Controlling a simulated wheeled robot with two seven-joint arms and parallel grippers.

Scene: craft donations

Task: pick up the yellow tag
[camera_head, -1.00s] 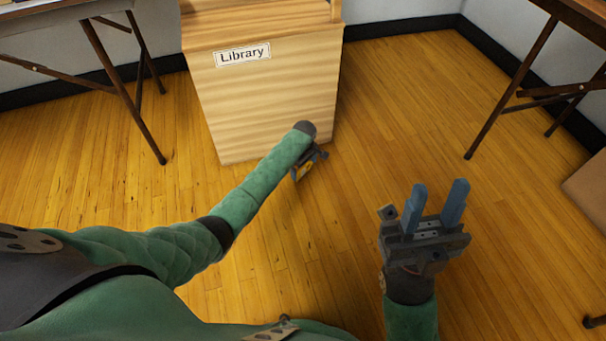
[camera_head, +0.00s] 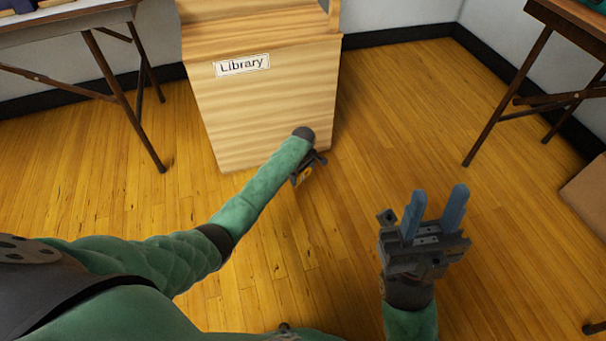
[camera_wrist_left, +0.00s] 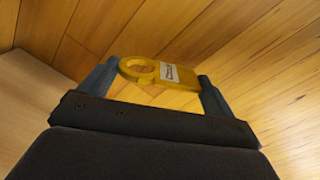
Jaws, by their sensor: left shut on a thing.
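The yellow tag (camera_wrist_left: 185,73) shows in the left wrist view, with a round hole at one end and a small white label on its face. It sits between the two fingers of my left gripper (camera_wrist_left: 158,80), which is shut on it. In the head view my left gripper (camera_head: 308,170) is low in front of the Library box, mostly hidden by my own forearm; only a small bit of yellow shows there. My right gripper (camera_head: 435,213) is to the right, its two blue-grey fingers pointing up and apart, with nothing between them.
A wooden box labelled Library (camera_head: 265,105) stands on the floor just beyond my left gripper. A table with dark folding legs (camera_head: 125,95) is at left, another (camera_head: 510,80) at right. A brown box (camera_head: 588,195) is at the right edge. The wooden floor between is clear.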

